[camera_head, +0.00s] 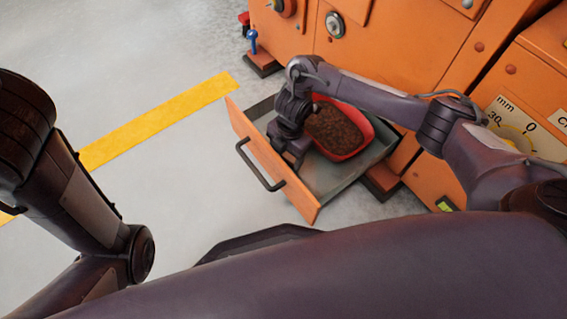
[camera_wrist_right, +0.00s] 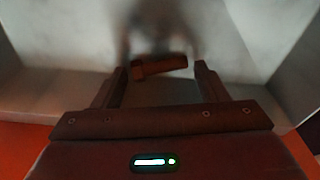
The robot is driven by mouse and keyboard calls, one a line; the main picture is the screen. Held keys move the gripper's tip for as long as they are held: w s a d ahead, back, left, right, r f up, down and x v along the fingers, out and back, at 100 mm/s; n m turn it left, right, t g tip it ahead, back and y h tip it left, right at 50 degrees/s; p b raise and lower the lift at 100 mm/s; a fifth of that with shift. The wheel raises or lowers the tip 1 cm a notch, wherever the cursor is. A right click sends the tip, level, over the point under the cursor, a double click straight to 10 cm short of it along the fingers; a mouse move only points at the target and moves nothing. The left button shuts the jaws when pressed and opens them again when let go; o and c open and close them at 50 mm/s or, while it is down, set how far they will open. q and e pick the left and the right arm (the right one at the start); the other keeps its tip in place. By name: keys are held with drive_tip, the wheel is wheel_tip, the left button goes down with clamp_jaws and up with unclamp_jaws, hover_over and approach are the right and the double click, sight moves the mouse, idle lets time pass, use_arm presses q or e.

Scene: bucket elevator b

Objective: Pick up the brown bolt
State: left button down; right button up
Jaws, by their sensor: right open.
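The brown bolt (camera_wrist_right: 158,66) lies on the grey drawer floor in the right wrist view, its wider head to the left. My right gripper (camera_wrist_right: 160,78) is open, with one finger on each side of the bolt; I cannot tell whether the fingertips touch it. In the head view my right gripper (camera_head: 290,150) reaches down into the open drawer, and the bolt is hidden there behind it. My left arm comes in at the left of the head view, and its gripper is not in view.
The open drawer (camera_head: 340,187) has an orange front (camera_head: 268,160) with a dark handle (camera_head: 258,168). A red tray (camera_head: 366,143) of brown granular material (camera_head: 335,131) sits in it, right beside my right gripper. Orange machine housing (camera_head: 420,45) stands behind. The grey floor at the left is clear.

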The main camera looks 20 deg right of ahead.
drive_tip(key=shift+f, duration=0.15)
drive_tip(key=c, duration=0.8)
drive_tip(key=shift+o, duration=0.2)
